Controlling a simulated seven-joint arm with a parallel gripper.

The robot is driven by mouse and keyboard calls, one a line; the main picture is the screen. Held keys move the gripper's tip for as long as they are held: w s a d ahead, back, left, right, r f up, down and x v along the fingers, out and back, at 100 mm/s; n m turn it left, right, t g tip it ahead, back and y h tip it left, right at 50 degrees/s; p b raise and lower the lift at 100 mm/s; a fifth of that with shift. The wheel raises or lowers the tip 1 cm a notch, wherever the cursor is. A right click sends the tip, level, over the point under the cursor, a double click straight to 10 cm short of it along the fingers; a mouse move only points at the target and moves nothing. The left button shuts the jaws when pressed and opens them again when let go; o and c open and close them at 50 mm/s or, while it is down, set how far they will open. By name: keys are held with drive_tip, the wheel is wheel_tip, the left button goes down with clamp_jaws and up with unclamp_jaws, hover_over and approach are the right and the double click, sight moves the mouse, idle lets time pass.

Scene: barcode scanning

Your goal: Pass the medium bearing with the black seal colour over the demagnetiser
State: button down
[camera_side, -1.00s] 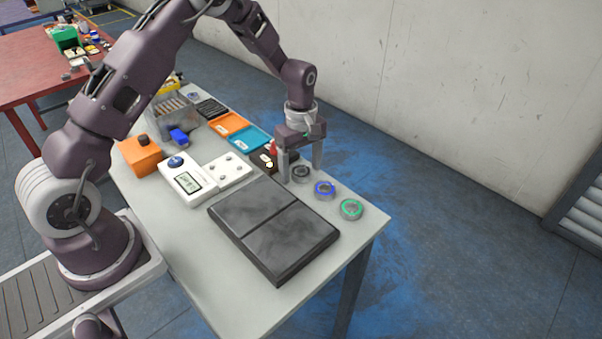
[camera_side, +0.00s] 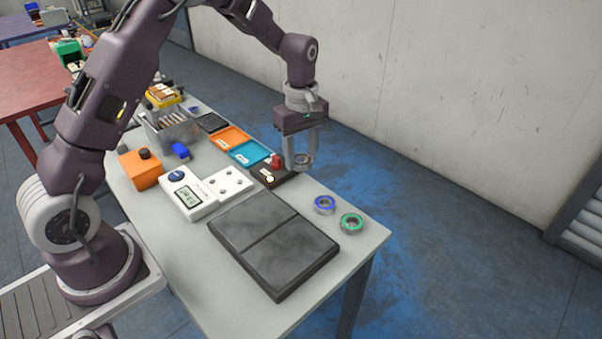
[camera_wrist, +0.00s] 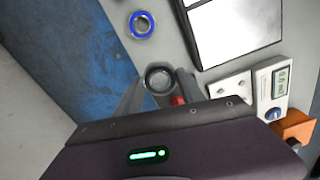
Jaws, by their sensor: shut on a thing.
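My gripper (camera_side: 302,163) is shut on the black-sealed bearing (camera_side: 303,160) and holds it raised above the table, at the far edge of the low dark box. The bearing also shows between the fingers in the wrist view (camera_wrist: 159,70), as a grey ring with a black seal. The low dark box (camera_side: 264,174), likely the demagnetiser, has a red knob, a white label and a pale round spot on top. It sits just left of the held bearing and below it. In the wrist view only its red knob (camera_wrist: 178,100) shows clearly, partly behind my gripper.
A blue-sealed bearing (camera_side: 325,205) and a green-sealed bearing (camera_side: 351,224) stand near the table's right edge. A large dark two-part slab (camera_side: 275,243) lies in front. Blue (camera_side: 249,153) and orange (camera_side: 229,138) trays, a white meter (camera_side: 189,195) and an orange box (camera_side: 141,164) stand to the left.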

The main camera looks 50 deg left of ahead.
drive_tip(key=shift+s+d+r, duration=0.25)
drive_tip(key=shift+d+r, duration=0.2)
drive_tip(key=shift+r, duration=0.05)
drive_tip(key=shift+s+d+r, duration=0.25)
drive_tip(key=shift+d+r, duration=0.2)
drive_tip(key=s+d, duration=1.1)
drive_tip(key=s, duration=0.1)
drive_tip(key=shift+s+d+f, duration=0.2)
drive_tip(key=shift+s+d, duration=0.1)
drive_tip(key=shift+d, duration=0.1)
drive_tip(key=shift+a+f, duration=0.15)
drive_tip(key=shift+f, duration=2.65)
approach(258, 210)
drive_tip(key=shift+f, duration=2.75)
wheel_tip(258, 210, up, 14)
drive_tip(key=shift+f, duration=0.25)
